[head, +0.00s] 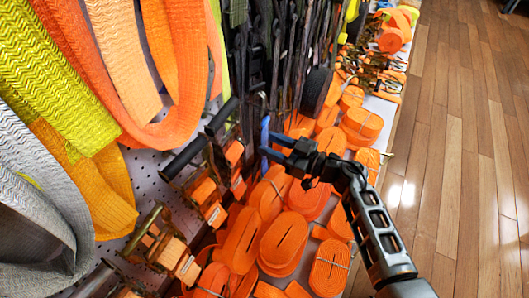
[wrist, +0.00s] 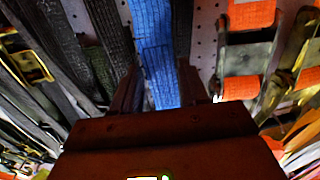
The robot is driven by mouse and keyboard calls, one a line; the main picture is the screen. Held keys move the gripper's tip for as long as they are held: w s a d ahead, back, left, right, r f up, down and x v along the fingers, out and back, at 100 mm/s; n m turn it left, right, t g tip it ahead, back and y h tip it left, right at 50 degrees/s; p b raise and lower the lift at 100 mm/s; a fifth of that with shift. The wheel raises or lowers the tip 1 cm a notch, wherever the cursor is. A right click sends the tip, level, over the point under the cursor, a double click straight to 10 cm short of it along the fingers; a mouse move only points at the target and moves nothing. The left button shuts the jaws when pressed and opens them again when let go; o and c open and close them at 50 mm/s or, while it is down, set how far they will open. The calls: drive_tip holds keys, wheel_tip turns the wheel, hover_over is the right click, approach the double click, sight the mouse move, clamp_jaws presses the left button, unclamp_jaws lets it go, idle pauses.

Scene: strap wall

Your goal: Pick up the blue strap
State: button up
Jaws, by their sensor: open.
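The blue strap (wrist: 155,45) is a flat woven band hanging upright at the top middle of the wrist view. Its lower part runs down between the two fingers of my gripper (wrist: 157,92), and the palm hides what lies below. In the head view only a narrow blue piece (head: 264,133) shows beside the fingertips. My gripper (head: 268,144) is there at the middle, pointing left toward the wall. The jaws are open, with one finger on each side of the strap. I cannot tell whether either finger touches it.
Dark straps (wrist: 108,30) hang close on the left of the blue one. Orange ratchet straps (wrist: 250,15) hang on the right. Rolled orange straps (head: 285,240) fill the shelf under my gripper. Wide yellow and orange slings (head: 185,70) hang at left. The wooden floor (head: 470,150) at right is clear.

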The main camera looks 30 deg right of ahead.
drive_tip(key=shift+w+a, duration=0.25)
drive_tip(key=shift+w, duration=0.05)
clamp_jaws()
drive_tip(key=shift+r, duration=0.1)
